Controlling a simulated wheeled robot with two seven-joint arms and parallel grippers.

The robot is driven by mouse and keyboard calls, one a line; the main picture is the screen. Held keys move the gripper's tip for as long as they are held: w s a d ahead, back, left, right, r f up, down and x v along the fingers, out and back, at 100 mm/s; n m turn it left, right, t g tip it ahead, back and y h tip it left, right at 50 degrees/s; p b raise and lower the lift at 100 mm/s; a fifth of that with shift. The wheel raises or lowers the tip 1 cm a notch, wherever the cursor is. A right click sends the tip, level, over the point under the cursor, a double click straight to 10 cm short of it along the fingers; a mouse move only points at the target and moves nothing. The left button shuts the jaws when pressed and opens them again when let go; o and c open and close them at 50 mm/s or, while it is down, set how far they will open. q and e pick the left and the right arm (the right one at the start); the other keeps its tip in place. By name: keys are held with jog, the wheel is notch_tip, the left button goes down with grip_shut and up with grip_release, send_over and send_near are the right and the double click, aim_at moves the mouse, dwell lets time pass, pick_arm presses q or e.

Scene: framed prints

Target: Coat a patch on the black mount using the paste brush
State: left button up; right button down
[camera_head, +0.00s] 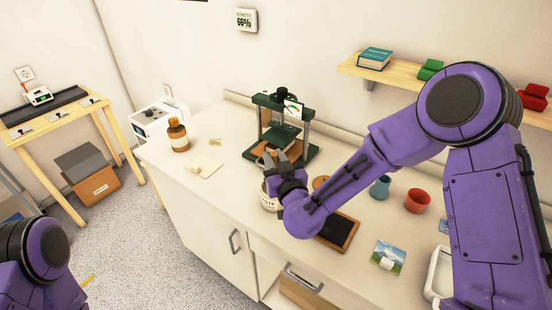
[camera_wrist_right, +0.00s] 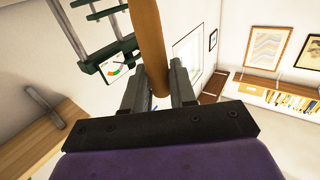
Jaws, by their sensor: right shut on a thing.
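My right gripper (camera_head: 276,170) is over the counter, just above and behind the white paste jar (camera_head: 268,203), which it partly covers. In the right wrist view the gripper (camera_wrist_right: 158,88) is shut on a brown wooden handle (camera_wrist_right: 147,42), which I take for the paste brush. The bristles are hidden, so I cannot tell whether they are inside the jar. The black mount (camera_head: 338,231) lies flat in a wooden frame on the counter, right of the jar and partly behind my right forearm. My left arm shows at the lower left; its gripper is out of view.
A green press (camera_head: 284,125) stands behind the gripper. A brown bottle (camera_head: 178,135) and a pale sheet (camera_head: 205,164) are to the left. A teal cup (camera_head: 380,187), a red cup (camera_head: 417,200) and a landscape print (camera_head: 388,256) are to the right. Free counter lies left of the jar.

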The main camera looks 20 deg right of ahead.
jog(key=shift+r+p, duration=2.85)
jog(key=shift+r, duration=0.65)
jog(key=shift+f, duration=0.1)
